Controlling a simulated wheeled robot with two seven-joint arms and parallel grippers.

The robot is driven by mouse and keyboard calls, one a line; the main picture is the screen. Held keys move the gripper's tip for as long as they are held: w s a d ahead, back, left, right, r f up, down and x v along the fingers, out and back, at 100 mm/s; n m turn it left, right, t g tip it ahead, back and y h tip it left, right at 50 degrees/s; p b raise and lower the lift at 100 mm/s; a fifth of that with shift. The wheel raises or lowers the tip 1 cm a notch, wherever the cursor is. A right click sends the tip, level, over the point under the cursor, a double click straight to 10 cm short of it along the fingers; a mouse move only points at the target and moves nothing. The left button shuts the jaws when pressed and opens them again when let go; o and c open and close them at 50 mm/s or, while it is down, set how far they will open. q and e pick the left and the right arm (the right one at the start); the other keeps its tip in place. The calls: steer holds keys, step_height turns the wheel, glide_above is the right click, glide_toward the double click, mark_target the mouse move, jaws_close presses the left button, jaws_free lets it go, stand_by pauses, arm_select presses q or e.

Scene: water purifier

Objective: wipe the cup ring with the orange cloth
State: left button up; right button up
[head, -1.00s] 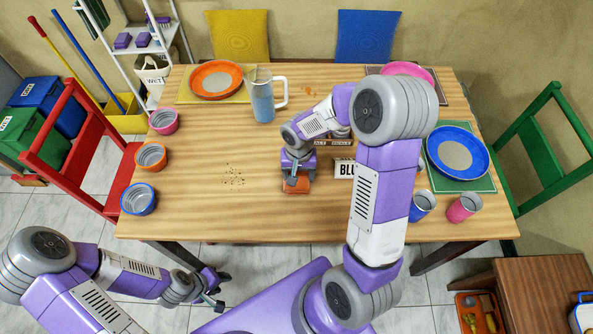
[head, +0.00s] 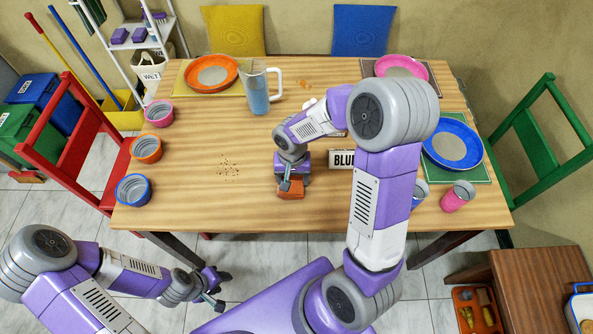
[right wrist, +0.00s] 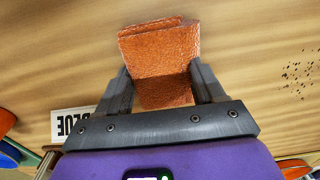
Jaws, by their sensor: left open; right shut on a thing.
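The orange cloth (head: 290,190) is a small folded block held over the front middle of the table (head: 190,205). My right gripper (head: 289,181) is shut on it, pointing down. In the right wrist view the cloth (right wrist: 158,45) sits between the two fingers (right wrist: 160,82). I cannot tell whether it touches the wood. I cannot make out a clear cup ring; my right arm hides part of the table. Small orange marks (head: 305,84) lie near the back of the table. My left gripper (head: 214,288) is open and empty, low in front of the table.
Dark crumbs (head: 228,168) lie left of the cloth. A sign reading BLUE (head: 342,160) stands to its right. A clear jug (head: 258,93) stands behind. Bowls line the left edge; a blue plate (head: 440,150) and a pink cup (head: 457,196) are at the right.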

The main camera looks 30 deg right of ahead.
steer(key=shift+s+a, duration=0.25)
steer(key=shift+s, duration=0.15)
steer(key=shift+s+a+r, duration=0.1)
steer(key=shift+s+r, duration=0.1)
steer(key=shift+s, duration=0.1)
steer(key=shift+r+p, duration=0.55)
steer(key=shift+r, duration=0.4)
steer(key=shift+w+r+p, duration=0.15)
steer(key=shift+r+p, duration=0.45)
steer(key=shift+r, duration=0.1)
step_height(320, 180, up, 5)
steer(key=p, duration=0.3)
steer(key=shift+f, duration=0.2)
arm_select(q)
steer(key=r, duration=0.5)
steer(key=shift+s+d+r, duration=0.15)
steer(key=shift+s+r, duration=0.1)
steer(key=shift+s, duration=0.1)
arm_select(e)
steer(key=shift+f, duration=0.1)
steer(key=a+f+n, duration=0.1)
steer(key=n, duration=0.1)
steer(key=w+a+f+n, duration=0.1)
steer(key=n, duration=0.1)
steer(key=w+a+n, duration=0.1)
steer(key=a+n, duration=0.1)
steer(key=shift+f, duration=0.4)
